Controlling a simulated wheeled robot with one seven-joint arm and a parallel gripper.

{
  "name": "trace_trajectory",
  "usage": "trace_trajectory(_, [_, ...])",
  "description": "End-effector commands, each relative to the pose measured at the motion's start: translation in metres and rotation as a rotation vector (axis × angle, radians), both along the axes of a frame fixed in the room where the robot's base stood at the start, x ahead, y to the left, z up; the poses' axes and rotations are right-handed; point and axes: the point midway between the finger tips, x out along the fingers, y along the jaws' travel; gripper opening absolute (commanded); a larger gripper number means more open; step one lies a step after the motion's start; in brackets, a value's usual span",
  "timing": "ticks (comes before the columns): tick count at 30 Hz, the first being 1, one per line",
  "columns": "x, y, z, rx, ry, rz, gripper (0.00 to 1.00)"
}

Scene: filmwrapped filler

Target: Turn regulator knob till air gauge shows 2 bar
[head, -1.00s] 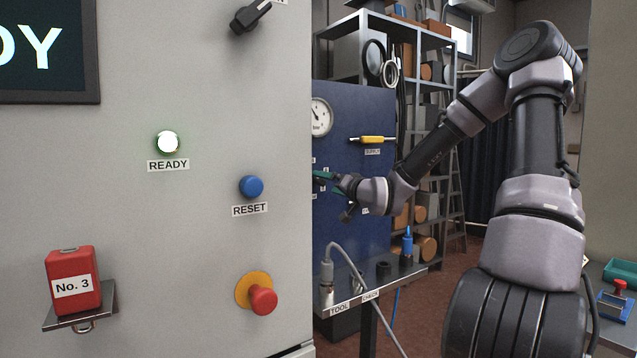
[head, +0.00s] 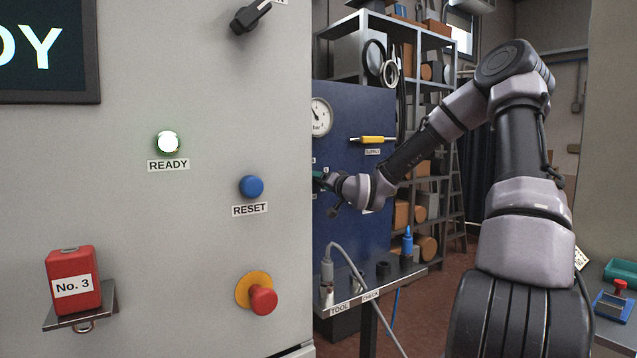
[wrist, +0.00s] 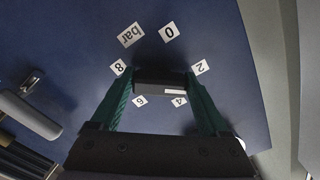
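The air gauge (head: 321,116) is a white dial on the blue panel (head: 365,115) in the head view. The grey cabinet cuts off its left side, and the reading is too small to make out. In the wrist view the dark regulator knob (wrist: 160,86) has a white mark on its face, with labels 0, 2, 4, 6, 8 and bar around it. My gripper (wrist: 161,80) has its green fingers on either side of the knob, very close to it. I cannot tell whether they press on it. In the head view the cabinet edge hides the fingertips and the knob.
The grey cabinet (head: 210,60) fills the left, with a lit READY lamp (head: 168,142), blue RESET button (head: 251,187) and red stop button (head: 263,300). A yellow supply handle (head: 373,140) is on the panel above my wrist. A narrow bench (head: 400,275) stands below.

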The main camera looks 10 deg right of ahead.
Motion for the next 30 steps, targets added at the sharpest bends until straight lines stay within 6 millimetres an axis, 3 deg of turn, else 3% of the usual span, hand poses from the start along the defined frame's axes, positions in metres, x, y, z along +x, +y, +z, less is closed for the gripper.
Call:
trace_trajectory(12, [0.0005, -0.0008, -0.0014, -0.404, -0.166, 0.002, 0.23])
trace_trajectory(22, [0.0006, -0.0023, -0.0017, -0.435, -0.179, 0.0, 0.23])
trace_trajectory(23, [0.0006, -0.0023, -0.0017, -0.435, -0.179, 0.0, 0.82])
trace_trajectory(24, [0.0006, -0.0023, -0.0017, -0.434, -0.179, 0.0, 0.98])
trace_trajectory(30, [0.0007, -0.0023, -0.0015, -0.434, -0.179, 0.0, 1.0])
